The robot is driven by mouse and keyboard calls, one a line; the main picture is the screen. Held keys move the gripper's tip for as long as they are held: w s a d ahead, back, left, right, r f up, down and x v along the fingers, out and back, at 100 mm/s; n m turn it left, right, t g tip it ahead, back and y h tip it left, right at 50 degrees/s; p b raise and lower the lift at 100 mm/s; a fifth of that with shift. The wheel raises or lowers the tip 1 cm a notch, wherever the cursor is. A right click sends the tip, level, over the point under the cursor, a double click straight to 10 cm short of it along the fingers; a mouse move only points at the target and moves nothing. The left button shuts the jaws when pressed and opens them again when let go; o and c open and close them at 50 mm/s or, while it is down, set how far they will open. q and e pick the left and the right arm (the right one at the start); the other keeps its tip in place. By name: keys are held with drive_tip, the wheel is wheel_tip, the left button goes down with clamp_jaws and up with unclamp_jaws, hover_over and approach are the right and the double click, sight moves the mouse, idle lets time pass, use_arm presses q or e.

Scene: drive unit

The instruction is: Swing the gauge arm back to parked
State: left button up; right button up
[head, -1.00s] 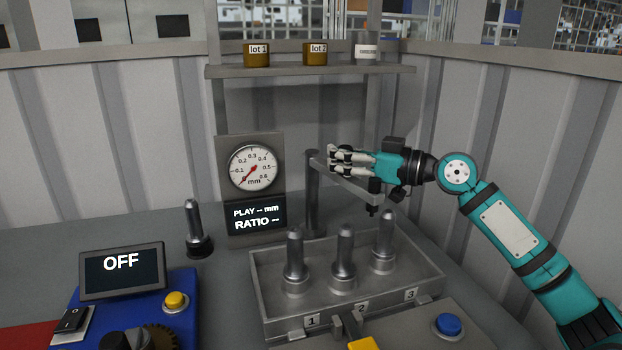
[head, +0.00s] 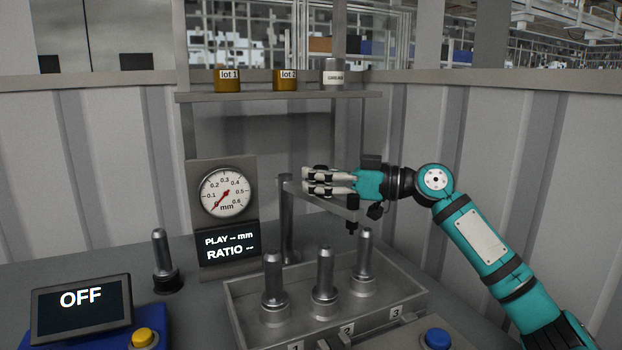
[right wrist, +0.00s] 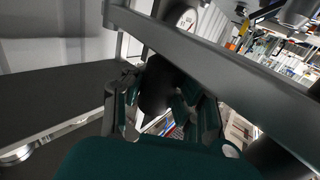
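The gauge arm (head: 342,211) is a grey bar that runs from an upright post (head: 287,225) to the right, with a dark probe (head: 351,228) hanging from its far end, above the back of the tray. My right gripper (head: 308,180) is level beside the bar, its fingers pointing left towards the post top and hiding part of the bar. In the right wrist view the bar (right wrist: 225,65) crosses diagonally close to the fingers (right wrist: 158,82), which stand apart with a gap between them. Whether they touch the bar cannot be told. My left gripper is out of view.
A tray (head: 400,294) holds several upright grey pins below the arm. A dial gauge (head: 224,193) and display stand left of the post. A loose pin (head: 162,262), an OFF screen (head: 82,308) and buttons are nearby. A shelf (head: 280,96) with pots hangs behind.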

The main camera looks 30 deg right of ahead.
drive_tip(key=shift+o, duration=1)
drive_tip(key=shift+s+d, duration=0.1)
drive_tip(key=shift+s, duration=0.15)
drive_tip(key=o, duration=0.5)
drive_tip(key=shift+s+d+r, duration=0.2)
drive_tip(key=shift+s+d, duration=0.05)
drive_tip(key=shift+w, duration=0.15)
